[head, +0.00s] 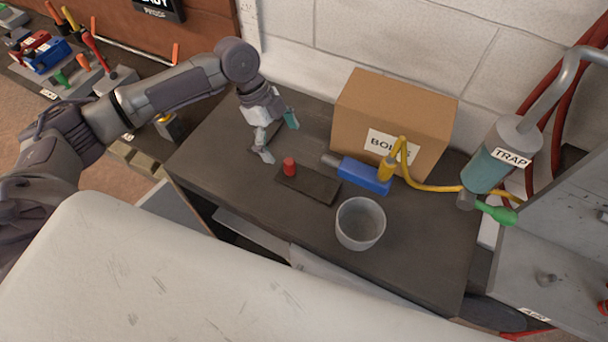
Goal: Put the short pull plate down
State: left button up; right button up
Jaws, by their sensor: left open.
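A dark flat plate with a red knob (289,166) at its left end lies flat on the dark bench top; I take this to be the short pull plate (315,186). My left gripper (277,136) is open above the bench, just up and left of the plate. Its two fingertips are spread apart and I see nothing held between them. It looks apart from the plate. My right gripper is not in view.
A cardboard box (394,105) stands behind the plate, with a blue tool (363,175) and yellow cable before it. A grey cup (360,223) stands to the right. A labelled trap (497,155) is farther right. The bench top (215,150) is clear at left.

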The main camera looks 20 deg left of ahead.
aim_at(293, 163)
pick_arm(q)
jog(key=p+x, duration=0.1)
jog(key=x, duration=0.5)
jog(key=shift+d, duration=0.1)
jog(key=shift+d+f+p, duration=0.2)
jog(key=shift+f+p, duration=0.05)
jog(key=shift+p, duration=0.1)
jog(key=p+x, duration=0.1)
jog(key=x, duration=0.2)
jog(key=shift+d+f+p, duration=0.15)
jog(key=shift+f+p, duration=0.15)
jog(key=shift+p, duration=0.05)
jog(key=shift+d+f, duration=0.15)
jog(key=shift+f, duration=0.35)
jog(key=c, duration=1.9)
jog(key=shift+o, duration=0.2)
jog(key=shift+r, duration=0.1)
